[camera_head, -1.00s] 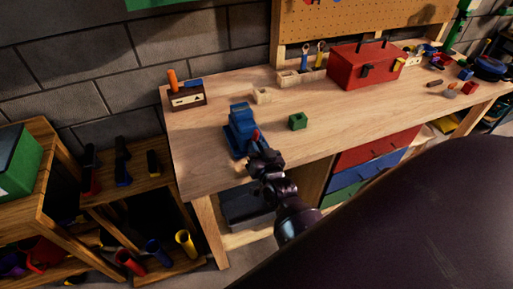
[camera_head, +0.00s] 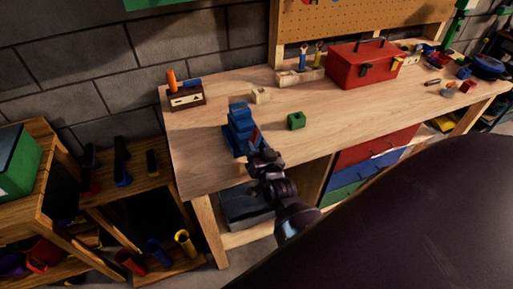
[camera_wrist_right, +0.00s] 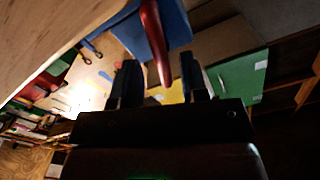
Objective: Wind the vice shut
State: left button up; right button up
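The blue vice (camera_head: 239,126) stands near the front left edge of the wooden workbench. Its red handle (camera_head: 255,136) shows on its right side, close to my right gripper (camera_head: 254,157). In the right wrist view the red handle (camera_wrist_right: 153,38) reaches down between the two dark fingers of the right gripper (camera_wrist_right: 158,80). The fingers are apart, with a gap on each side of the handle. Part of the blue vice (camera_wrist_right: 177,22) shows behind the handle. The vice jaws are too small to judge. My left gripper is not in view.
A green block (camera_head: 296,121) and a pale block (camera_head: 261,96) lie on the bench (camera_head: 210,150) near the vice. A red toolbox (camera_head: 362,64) stands farther back. A wooden shelf (camera_head: 140,188) is at left. Bench space between vice and toolbox is mostly clear.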

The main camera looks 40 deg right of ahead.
jog(key=shift+w, duration=0.1)
jog(key=v, duration=1.1)
